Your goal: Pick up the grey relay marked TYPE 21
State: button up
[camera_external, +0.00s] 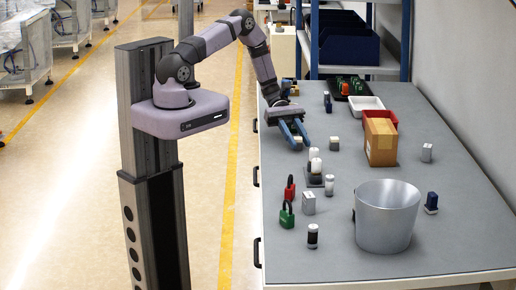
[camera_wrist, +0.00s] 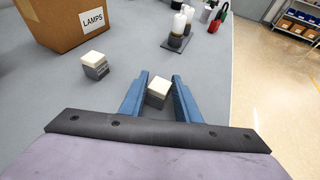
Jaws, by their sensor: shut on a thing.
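My gripper (camera_external: 300,144) has blue fingers and is low over the left side of the table. In the wrist view my gripper (camera_wrist: 160,79) is shut on a small block, a relay with a cream top and grey sides (camera_wrist: 157,92). Its marking is not legible, and the fingers partly hide its sides. A similar relay with a cream top and grey body (camera_wrist: 95,64) stands apart, between the gripper and the cardboard box; it also shows in the external view (camera_external: 334,143). I cannot read TYPE 21 on either one.
A cardboard box marked LAMPS (camera_wrist: 65,20) stands beyond the second relay. White cylinders on a dark base (camera_wrist: 179,28) are ahead. Red and green padlocks (camera_external: 287,214), a metal bucket (camera_external: 387,222) and a red bin (camera_external: 393,117) are elsewhere on the grey table (camera_external: 450,240).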

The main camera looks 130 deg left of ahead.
aim_at(298, 138)
jog(key=shift+r, duration=0.15)
notch_tip(298, 138, up, 8)
jog(key=shift+r+b, duration=0.2)
jog(key=shift+b, duration=0.8)
jog(key=shift+d+r, duration=0.1)
jog(key=shift+r, duration=0.55)
